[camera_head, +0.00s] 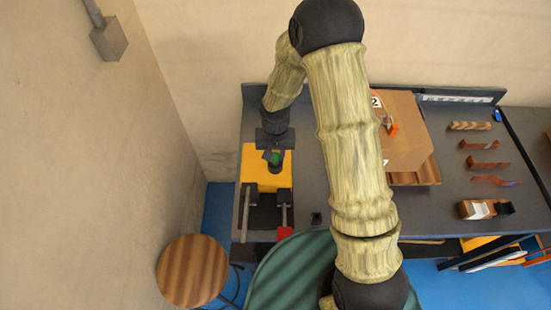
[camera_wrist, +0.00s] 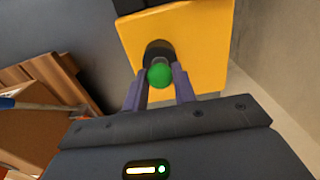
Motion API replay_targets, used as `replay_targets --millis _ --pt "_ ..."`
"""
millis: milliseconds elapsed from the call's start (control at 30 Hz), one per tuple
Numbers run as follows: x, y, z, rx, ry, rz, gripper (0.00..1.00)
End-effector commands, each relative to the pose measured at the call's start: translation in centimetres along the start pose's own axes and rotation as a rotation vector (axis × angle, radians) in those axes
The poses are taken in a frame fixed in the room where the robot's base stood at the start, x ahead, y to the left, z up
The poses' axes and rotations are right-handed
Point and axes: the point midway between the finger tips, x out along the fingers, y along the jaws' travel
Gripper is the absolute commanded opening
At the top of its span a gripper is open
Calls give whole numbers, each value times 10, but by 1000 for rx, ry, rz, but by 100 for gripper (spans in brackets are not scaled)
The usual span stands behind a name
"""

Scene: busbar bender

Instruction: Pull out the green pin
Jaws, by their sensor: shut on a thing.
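The green pin (camera_wrist: 159,75) shows as a round green head between my two fingers in the wrist view. Behind it is a dark round post or hole on the yellow block of the bender (camera_wrist: 190,38). My gripper (camera_wrist: 160,88) is shut on the pin's head. The pin's shaft is hidden, so I cannot tell how deep it sits.
A grey table (camera_head: 310,185) carries the bender, with a lever (camera_head: 246,215) and a red part (camera_head: 285,233) at its front. A round wooden stool (camera_head: 192,271) stands front left; a wall is close on the left.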

Motion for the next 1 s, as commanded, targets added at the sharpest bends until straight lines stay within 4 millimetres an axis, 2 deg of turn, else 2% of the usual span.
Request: replay_targets --millis 1000 --pt "-24 0 0 1 0 0 0"
